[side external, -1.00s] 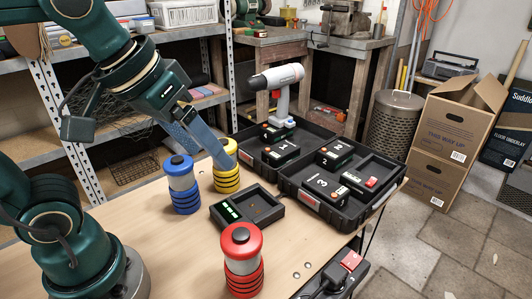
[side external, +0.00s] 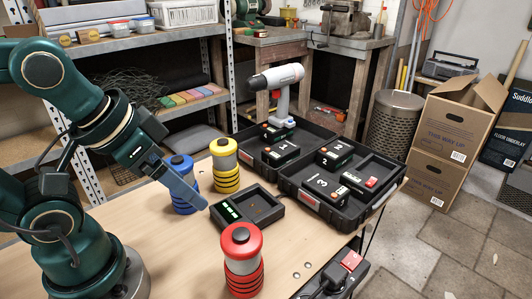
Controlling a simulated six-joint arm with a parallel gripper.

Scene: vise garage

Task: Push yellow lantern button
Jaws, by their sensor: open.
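The yellow lantern (side external: 226,181) stands upright on the wooden workbench, with a pale clear middle and a dark button (side external: 223,142) on its top. My gripper (side external: 202,207) is in front of it, lower and to the left in the picture, apart from the button. Its fingers point down to the right, look bluish grey and overlap in this view; they are open with nothing seen between them. The blue lantern (side external: 180,178) stands just left of the yellow one, partly covered by my gripper. The red lantern (side external: 243,262) stands near the front.
A black charger (side external: 270,223) with green lights lies right of my gripper. Behind it are open black cases (side external: 327,202) with numbered battery packs and an upright drill (side external: 281,97). A metal shelf (side external: 203,113) stands behind.

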